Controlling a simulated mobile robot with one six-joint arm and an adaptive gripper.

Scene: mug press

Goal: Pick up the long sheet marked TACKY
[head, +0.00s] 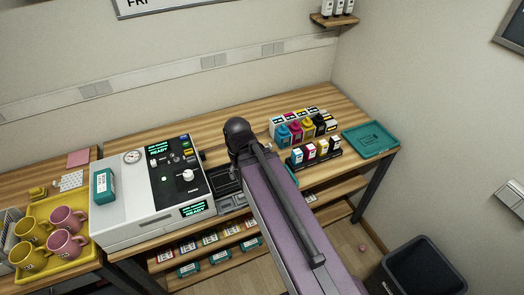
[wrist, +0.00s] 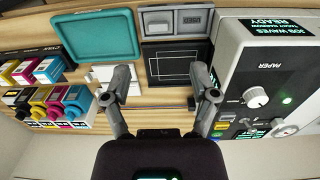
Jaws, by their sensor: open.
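No sheet with a readable TACKY mark shows in either view. In the wrist view, white flat pieces (wrist: 101,74) lie on the wooden counter beside and partly behind my left finger. I cannot read any marking on them. My gripper (wrist: 162,82) is open and empty above the counter, its fingers spread wide. A black pad with thin white outlines (wrist: 176,66) lies beyond the gap between the fingers. In the head view my arm hides my gripper and part of the counter.
The press machine (head: 150,195) stands left of my arm; its side (wrist: 225,60) is close to my right finger. Ink bottles (head: 296,131) and cartridges (head: 310,150) stand to the right. A teal tray (head: 370,139) lies at the counter's right end. Mugs (head: 66,243) stand far left.

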